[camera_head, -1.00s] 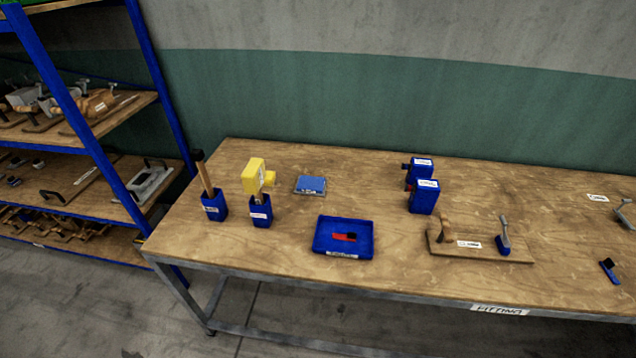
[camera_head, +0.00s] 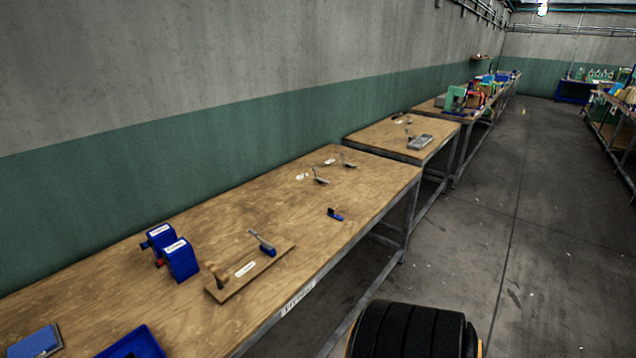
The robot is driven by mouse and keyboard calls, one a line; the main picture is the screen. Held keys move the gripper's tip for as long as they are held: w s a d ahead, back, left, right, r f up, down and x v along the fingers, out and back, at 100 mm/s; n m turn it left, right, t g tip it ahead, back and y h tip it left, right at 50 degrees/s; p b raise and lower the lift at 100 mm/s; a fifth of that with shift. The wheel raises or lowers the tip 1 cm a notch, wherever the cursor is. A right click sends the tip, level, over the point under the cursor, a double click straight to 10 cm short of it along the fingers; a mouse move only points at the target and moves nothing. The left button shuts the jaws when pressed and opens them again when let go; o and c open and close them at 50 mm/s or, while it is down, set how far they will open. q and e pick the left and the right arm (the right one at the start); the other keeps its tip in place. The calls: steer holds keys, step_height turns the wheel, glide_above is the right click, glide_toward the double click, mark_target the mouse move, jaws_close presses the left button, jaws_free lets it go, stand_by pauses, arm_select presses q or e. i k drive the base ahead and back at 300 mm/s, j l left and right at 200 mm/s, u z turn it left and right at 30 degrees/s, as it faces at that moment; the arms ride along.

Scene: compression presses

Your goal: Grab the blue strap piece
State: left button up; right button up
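A small blue piece with a dark end (camera_head: 335,214) lies alone on the wooden bench top, near its front edge. It may be the blue strap piece, but it is too small to be sure. A wooden board (camera_head: 245,270) with a wooden handle and a blue-ended lever (camera_head: 262,243) lies to its left on the same bench. Neither of my grippers is in view.
Two blue boxes (camera_head: 180,260) stand left of the board. A blue tray (camera_head: 136,344) and a flat blue block (camera_head: 34,342) are cut off at lower left. More benches (camera_head: 385,138) run along the wall. The floor (camera_head: 530,240) at right is clear.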

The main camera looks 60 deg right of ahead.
mark_target(331, 212)
steer(key=z, duration=2.15)
steer(key=i+u, duration=0.1)
steer(key=u, duration=0.25)
steer(key=i+l+u, duration=0.1)
steer(key=u, duration=0.25)
steer(key=l+u, duration=0.15)
steer(key=u, duration=0.2)
steer(key=i+l+u, duration=0.1)
steer(key=l, duration=0.3)
steer(key=i+l+u, duration=0.1)
steer(key=i+l, duration=0.15)
steer(key=l, duration=0.15)
steer(key=i+l+u, duration=0.1)
steer(key=l, duration=0.3)
steer(key=i+l, duration=0.15)
steer(key=l, duration=0.3)
steer(key=i+l+u, duration=0.15)
steer(key=l, duration=0.25)
steer(key=i+l+u, duration=0.1)
steer(key=l, duration=0.35)
steer(key=i+l+u, duration=0.1)
steer(key=l, duration=0.35)
